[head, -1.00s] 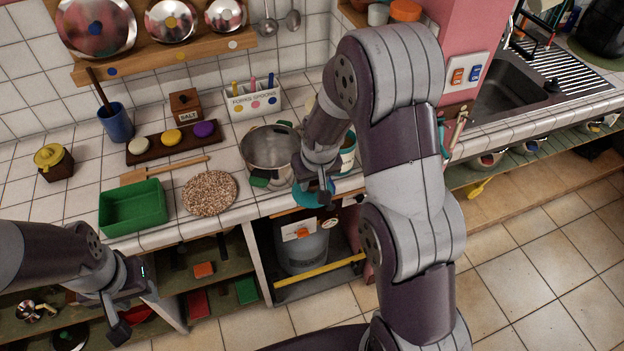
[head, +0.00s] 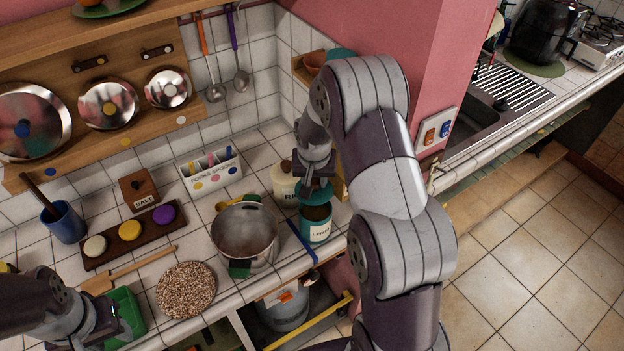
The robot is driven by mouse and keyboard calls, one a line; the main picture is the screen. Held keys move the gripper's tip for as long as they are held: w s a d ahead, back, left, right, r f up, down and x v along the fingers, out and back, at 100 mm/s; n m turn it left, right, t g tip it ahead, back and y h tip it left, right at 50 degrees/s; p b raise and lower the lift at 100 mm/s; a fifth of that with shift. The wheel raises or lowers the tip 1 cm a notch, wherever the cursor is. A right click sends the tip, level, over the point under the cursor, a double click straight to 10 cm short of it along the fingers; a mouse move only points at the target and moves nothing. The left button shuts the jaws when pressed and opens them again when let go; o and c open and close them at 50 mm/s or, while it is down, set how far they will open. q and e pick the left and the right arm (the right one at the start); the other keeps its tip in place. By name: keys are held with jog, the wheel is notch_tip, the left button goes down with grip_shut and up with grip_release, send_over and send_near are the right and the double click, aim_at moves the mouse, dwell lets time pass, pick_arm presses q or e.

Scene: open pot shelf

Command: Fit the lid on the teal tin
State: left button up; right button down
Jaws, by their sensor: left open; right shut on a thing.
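The teal tin (head: 316,231) stands upright on the tiled counter near its front edge. It has a white label, and its brown inside shows at the open top. My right gripper (head: 316,184) is shut on the teal lid (head: 322,192) and holds it just above the tin, towards its back. The gripper hides part of the lid, and I cannot tell whether lid and rim touch. My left gripper (head: 92,334) is open and empty at the lower left, in front of the green tray (head: 128,318).
A steel pot (head: 245,232) stands left of the tin, with a blue strip (head: 300,243) between them. A cream canister (head: 285,181) is close behind. A speckled round mat (head: 186,289) lies further left. The pink wall (head: 400,45) rises at the right.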

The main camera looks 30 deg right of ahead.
aim_at(316, 195)
jog(key=shift+w, duration=0.15)
jog(key=shift+s+f+b, duration=0.25)
jog(key=shift+s+b, duration=0.2)
jog(key=shift+s, duration=0.3)
jog(key=shift+s+f+b, duration=0.2)
jog(key=shift+f+b, duration=0.05)
jog(key=shift+b, duration=0.05)
jog(key=b+x, duration=0.1)
jog(key=x, duration=0.2)
jog(key=b+x, duration=0.1)
jog(key=shift+w+a+f+b, duration=0.1)
jog(key=shift+a+f+b, duration=0.05)
jog(key=shift+a+b, duration=0.2)
jog(key=shift+d+f+b, duration=0.1)
jog(key=shift+f+b, duration=0.15)
jog(key=shift+b, duration=0.05)
jog(key=shift+s, duration=0.3)
pick_arm(q)
jog(key=f, duration=0.2)
jog(key=s+f, duration=0.1)
jog(key=f, duration=0.1)
jog(key=shift+s+f, duration=0.1)
jog(key=shift+f, duration=0.15)
pick_arm(e)
jog(key=shift+w, duration=0.15)
pick_arm(q)
jog(key=shift+f+b, duration=0.4)
pick_arm(e)
jog(key=shift+f, duration=0.4)
